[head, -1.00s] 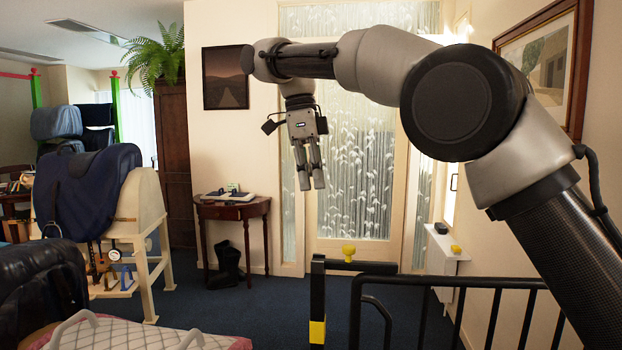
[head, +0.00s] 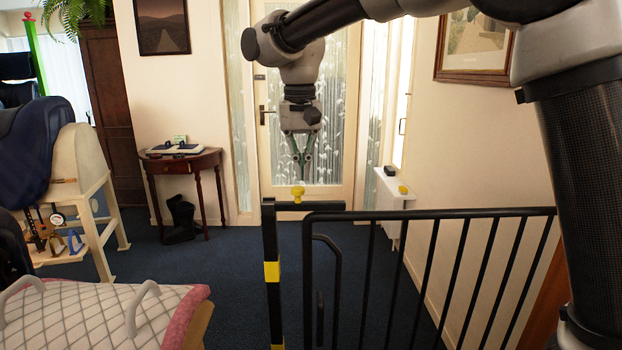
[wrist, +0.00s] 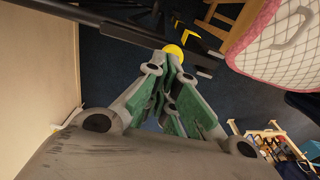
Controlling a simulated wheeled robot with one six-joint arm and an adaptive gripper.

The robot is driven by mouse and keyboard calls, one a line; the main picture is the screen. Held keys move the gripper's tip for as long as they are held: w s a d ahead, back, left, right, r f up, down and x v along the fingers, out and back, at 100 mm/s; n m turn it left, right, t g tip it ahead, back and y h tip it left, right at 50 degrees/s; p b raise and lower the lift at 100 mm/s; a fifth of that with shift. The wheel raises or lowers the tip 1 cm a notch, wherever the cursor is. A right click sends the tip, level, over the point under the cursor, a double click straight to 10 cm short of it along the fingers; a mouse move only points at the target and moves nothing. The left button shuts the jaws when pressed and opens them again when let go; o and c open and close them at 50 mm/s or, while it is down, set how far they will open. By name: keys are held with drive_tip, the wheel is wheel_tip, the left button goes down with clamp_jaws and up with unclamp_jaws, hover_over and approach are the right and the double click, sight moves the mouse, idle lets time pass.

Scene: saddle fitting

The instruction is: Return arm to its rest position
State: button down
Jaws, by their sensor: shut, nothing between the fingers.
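My gripper (head: 301,168) hangs pointing down in the head view, in front of the patterned glass door (head: 336,125). Its fingertips are together and nothing is between them. The arm reaches in from the right side of the picture. In the wrist view my gripper (wrist: 172,58) shows its green-padded fingers meeting at the tips.
A black railing (head: 430,213) with a black-and-yellow post (head: 270,300) stands in front. A quilted pad (head: 80,315) with white handles is at lower left. A saddle stand (head: 80,165) and small wooden table (head: 185,164) stand at left. Dark blue carpet lies between.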

drive_tip(key=s+d+f+n+t, duration=0.15)
drive_tip(key=s+d, duration=0.25)
drive_tip(key=d, duration=0.6)
drive_tip(key=s+d+f+n+g, duration=0.15)
drive_tip(key=s+d, duration=0.25)
drive_tip(key=d, duration=0.7)
drive_tip(key=s+d+f+m+t, duration=0.1)
drive_tip(key=s+d+m+t, duration=0.2)
drive_tip(key=s+d, duration=1.2)
drive_tip(key=shift+d+f+m+t, duration=0.3)
drive_tip(key=shift+d+t, duration=0.2)
drive_tip(key=shift+d, duration=0.7)
drive_tip(key=shift+s, duration=0.1)
